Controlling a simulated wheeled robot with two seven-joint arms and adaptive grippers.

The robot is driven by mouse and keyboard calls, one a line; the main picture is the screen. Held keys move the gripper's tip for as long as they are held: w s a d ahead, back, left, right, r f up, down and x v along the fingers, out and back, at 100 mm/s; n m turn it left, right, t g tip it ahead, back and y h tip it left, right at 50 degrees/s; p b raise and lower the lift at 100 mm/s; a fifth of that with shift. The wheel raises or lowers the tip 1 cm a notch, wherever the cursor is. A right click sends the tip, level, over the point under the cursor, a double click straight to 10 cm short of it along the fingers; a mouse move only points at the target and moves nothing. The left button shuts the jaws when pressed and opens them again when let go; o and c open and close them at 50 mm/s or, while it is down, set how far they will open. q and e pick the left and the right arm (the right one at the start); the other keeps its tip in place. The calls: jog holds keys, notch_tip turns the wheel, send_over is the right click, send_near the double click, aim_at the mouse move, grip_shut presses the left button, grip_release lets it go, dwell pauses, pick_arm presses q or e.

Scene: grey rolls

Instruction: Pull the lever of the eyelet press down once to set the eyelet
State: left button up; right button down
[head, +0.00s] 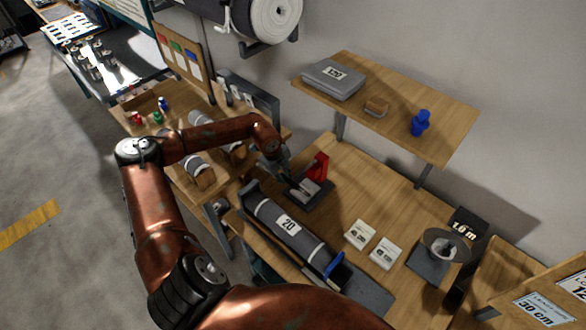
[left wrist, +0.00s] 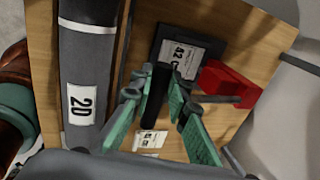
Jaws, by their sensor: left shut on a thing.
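The eyelet press has a red body (head: 318,166) on a dark base plate (head: 318,200) on the wooden bench. In the head view, my left gripper (head: 285,172) is at the press's left side, partly hidden by my arm. A grey piece with a label marked 42 (left wrist: 180,58) lies on the base plate. My right gripper is out of view.
Two small white cards (head: 360,234) lie to the right. A wooden shelf (head: 390,115) overhangs behind, with a grey box (head: 333,80) and blue figure (head: 420,123).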

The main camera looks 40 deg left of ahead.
pick_arm(q)
jog(key=shift+s+f, duration=0.15)
jog(key=shift+b+x, duration=0.55)
jog(key=shift+x, duration=0.25)
jog(key=shift+s, duration=0.25)
jog(key=shift+f, duration=0.15)
